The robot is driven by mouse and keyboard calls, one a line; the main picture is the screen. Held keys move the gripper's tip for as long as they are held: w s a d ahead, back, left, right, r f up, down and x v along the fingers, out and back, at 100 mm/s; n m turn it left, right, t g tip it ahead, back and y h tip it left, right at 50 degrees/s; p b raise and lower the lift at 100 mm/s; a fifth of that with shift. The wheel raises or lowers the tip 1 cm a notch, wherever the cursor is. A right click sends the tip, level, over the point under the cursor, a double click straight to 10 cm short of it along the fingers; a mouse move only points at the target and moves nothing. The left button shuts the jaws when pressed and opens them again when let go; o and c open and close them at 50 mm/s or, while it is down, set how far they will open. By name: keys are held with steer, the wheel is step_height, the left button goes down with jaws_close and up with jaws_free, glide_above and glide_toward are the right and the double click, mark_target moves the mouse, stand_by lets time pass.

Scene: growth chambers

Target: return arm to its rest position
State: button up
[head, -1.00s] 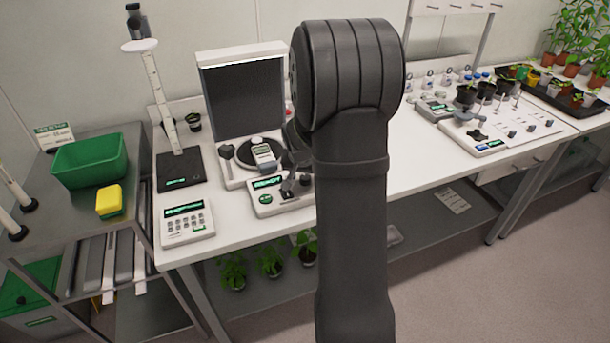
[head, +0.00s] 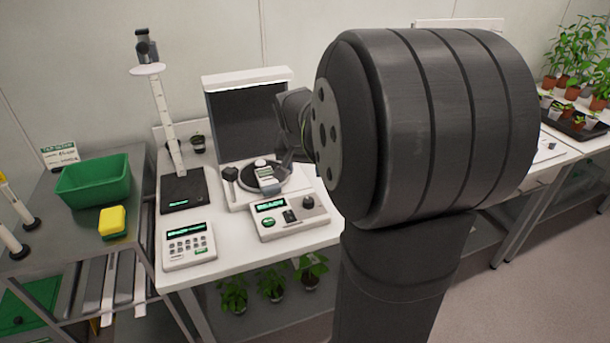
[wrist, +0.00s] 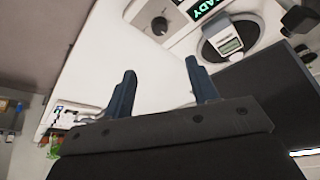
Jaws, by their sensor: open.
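My gripper (wrist: 160,90) shows in the wrist view with its two dark blue fingers apart and nothing between them. It is over the white bench top (wrist: 140,55), clear of the instruments. In the head view my arm's large dark joint fills the middle right, and my gripper's fingers are hidden behind it. In the wrist view a small meter (wrist: 228,44) sits on a round dark plate beside the green READY display (wrist: 207,8). The same meter (head: 266,177) shows in the head view on the turntable of the white instrument with an upright dark panel (head: 245,122).
A keypad box (head: 188,246), a control box (head: 290,217) and a height stand (head: 160,110) occupy the bench. A green tub (head: 93,182) and yellow sponge (head: 112,222) are on the left trolley. Potted plants (head: 270,285) stand below. My arm hides the bench's middle.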

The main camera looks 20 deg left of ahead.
mark_target(309, 200)
steer(key=shift+s+r, duration=0.1)
steer(key=shift+r, duration=0.05)
steer(key=x, duration=1.7)
steer(key=shift+w+a, duration=0.1)
steer(key=shift+w, duration=0.1)
